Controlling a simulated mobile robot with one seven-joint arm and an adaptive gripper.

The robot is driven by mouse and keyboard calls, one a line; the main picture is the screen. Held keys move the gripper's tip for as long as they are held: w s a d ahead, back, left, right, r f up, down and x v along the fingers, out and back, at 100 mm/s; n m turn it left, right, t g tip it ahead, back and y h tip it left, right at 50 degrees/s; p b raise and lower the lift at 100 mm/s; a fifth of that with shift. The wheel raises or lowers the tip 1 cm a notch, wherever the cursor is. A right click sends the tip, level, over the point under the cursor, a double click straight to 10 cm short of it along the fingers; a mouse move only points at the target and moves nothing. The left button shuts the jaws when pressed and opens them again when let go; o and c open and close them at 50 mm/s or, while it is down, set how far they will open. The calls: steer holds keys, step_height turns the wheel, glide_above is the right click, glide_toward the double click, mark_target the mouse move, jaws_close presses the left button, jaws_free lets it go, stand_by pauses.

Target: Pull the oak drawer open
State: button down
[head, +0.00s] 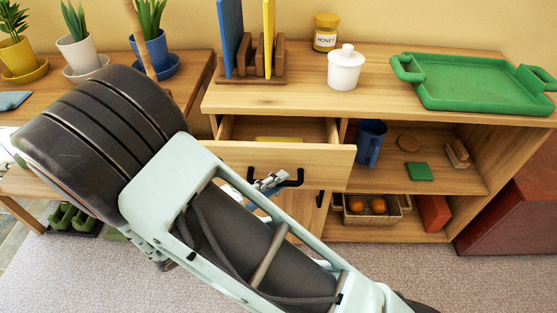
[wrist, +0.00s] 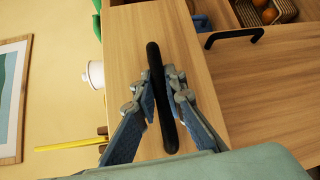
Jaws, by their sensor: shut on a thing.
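The oak drawer (head: 325,163) stands partly pulled out below the sideboard top, with its inside showing behind the front panel. Its black bar handle (head: 297,180) is on the drawer front; it also shows in the wrist view (wrist: 156,65). My gripper (head: 270,182) is at the handle, partly hidden by my arm in the head view. In the wrist view its two fingers (wrist: 161,97) lie on either side of the handle bar, shut on it. Something yellow (head: 280,139) lies inside the drawer.
On the sideboard top (head: 300,101) stand a rack (head: 255,62) with boards, a honey jar (head: 325,32), a white lidded pot (head: 345,67) and a green tray (head: 472,82). A cupboard door with a black handle (wrist: 234,37) is below the drawer. Carpet (head: 390,262) in front is clear.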

steer(key=s, duration=1.2)
steer(key=shift+s+a, duration=0.2)
steer(key=shift+s, duration=0.15)
steer(key=c, duration=2)
jaws_free()
steer(key=shift+o, duration=0.2)
steer(key=v, duration=1.2)
steer(key=shift+r, duration=0.1)
